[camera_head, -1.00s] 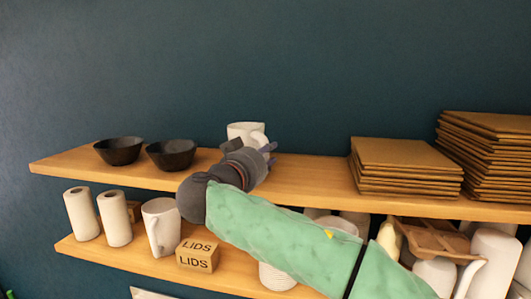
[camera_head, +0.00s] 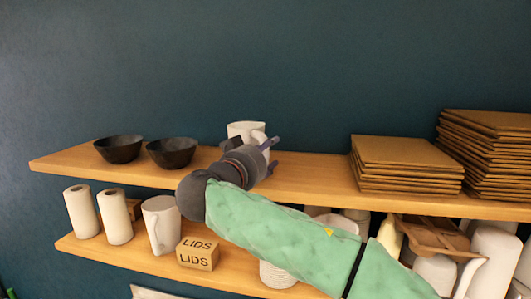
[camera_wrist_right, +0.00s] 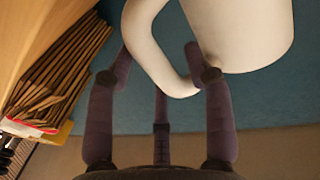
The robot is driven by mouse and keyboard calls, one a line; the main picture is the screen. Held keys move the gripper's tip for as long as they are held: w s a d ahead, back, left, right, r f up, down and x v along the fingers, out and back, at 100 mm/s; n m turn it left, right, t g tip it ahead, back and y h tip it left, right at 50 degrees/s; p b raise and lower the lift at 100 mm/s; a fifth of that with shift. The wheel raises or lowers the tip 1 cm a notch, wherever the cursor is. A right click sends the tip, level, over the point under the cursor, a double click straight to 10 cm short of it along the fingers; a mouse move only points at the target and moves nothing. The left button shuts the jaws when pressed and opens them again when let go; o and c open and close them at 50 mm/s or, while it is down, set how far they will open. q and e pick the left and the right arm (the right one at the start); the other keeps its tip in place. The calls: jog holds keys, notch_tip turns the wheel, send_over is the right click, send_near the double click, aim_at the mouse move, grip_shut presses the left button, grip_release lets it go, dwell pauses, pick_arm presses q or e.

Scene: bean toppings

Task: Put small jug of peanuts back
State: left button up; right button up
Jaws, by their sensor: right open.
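A small white jug (camera_head: 243,129) stands on the upper shelf, partly hidden behind my right gripper. My right gripper (camera_head: 269,156) is open in front of the jug, at the upper shelf's height. In the right wrist view the jug (camera_wrist_right: 244,30) is close, with its handle (camera_wrist_right: 150,55) hanging towards the fingers. The fingers of the right gripper (camera_wrist_right: 160,90) are spread apart on either side of the handle's lower end. I cannot tell whether they touch it. The jug's contents are not visible. My left gripper is not in view.
Two black bowls (camera_head: 172,152) sit left on the upper shelf (camera_head: 310,175). Stacks of brown cardboard (camera_head: 405,168) stand at the right. The lower shelf holds paper rolls (camera_head: 81,211), a white pitcher (camera_head: 161,226), a LIDS box (camera_head: 197,253) and more white jugs (camera_head: 490,262). My green-sleeved arm crosses the shelf edges.

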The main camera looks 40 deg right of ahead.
jog(key=b+v, duration=0.4)
jog(key=v, duration=0.8)
jog(key=shift+b, duration=0.4)
